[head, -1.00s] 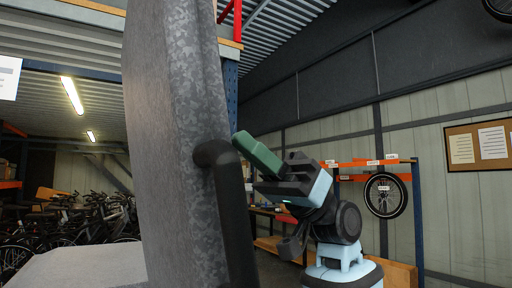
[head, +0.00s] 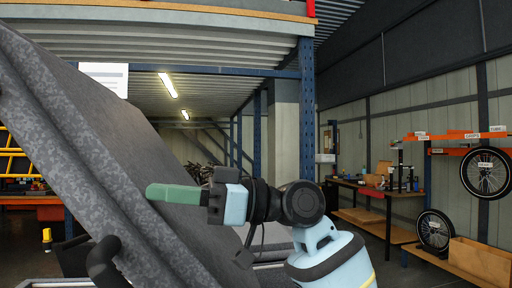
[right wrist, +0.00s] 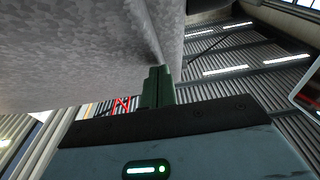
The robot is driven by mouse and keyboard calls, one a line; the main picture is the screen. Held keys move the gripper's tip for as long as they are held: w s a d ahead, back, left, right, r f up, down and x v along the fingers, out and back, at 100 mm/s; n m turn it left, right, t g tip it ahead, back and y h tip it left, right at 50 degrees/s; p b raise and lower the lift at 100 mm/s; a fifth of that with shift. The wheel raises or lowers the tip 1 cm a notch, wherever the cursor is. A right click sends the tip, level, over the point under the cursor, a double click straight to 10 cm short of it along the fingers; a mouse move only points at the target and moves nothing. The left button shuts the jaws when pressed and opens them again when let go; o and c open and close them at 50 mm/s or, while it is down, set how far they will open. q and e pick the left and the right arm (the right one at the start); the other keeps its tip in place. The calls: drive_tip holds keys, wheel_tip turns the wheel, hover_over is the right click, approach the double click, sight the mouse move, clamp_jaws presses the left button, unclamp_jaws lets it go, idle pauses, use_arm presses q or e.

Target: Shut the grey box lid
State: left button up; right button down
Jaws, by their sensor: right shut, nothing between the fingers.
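The grey box lid (head: 125,165) is a large mottled panel. In the head view it stands open and tilted, sloping from the upper left to the lower right. A black handle (head: 104,262) shows at its lower left. My right gripper (head: 152,193), with green fingers, is shut and empty in front of the lid's face. In the right wrist view the fingertips (right wrist: 158,76) are at the edge of the lid (right wrist: 75,50); I cannot tell whether they touch. Most of the box body is out of view or hidden behind the lid. My left gripper is not in view.
A blue rack post (head: 307,110) stands behind my right arm. A workbench (head: 365,190) and a cardboard box (head: 482,261) are at the right, with a wheel (head: 486,173) hanging above.

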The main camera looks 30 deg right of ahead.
sight(95, 242)
drive_tip(key=shift+h, duration=0.7)
drive_tip(key=w+a+f, duration=0.1)
drive_tip(key=a+f, duration=0.1)
drive_tip(key=a, duration=0.1)
drive_tip(key=w+a+f, duration=0.1)
drive_tip(key=a+f, duration=0.1)
drive_tip(key=a, duration=0.1)
drive_tip(key=w+a+f, duration=0.1)
drive_tip(key=a+f, duration=0.2)
drive_tip(key=a, duration=0.1)
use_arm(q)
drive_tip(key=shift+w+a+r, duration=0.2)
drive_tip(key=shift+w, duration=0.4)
use_arm(e)
drive_tip(key=w+a+f+h, duration=0.1)
drive_tip(key=a+f, duration=0.6)
drive_tip(key=f, duration=0.1)
drive_tip(key=shift+w, duration=0.3)
drive_tip(key=shift+a, duration=0.1)
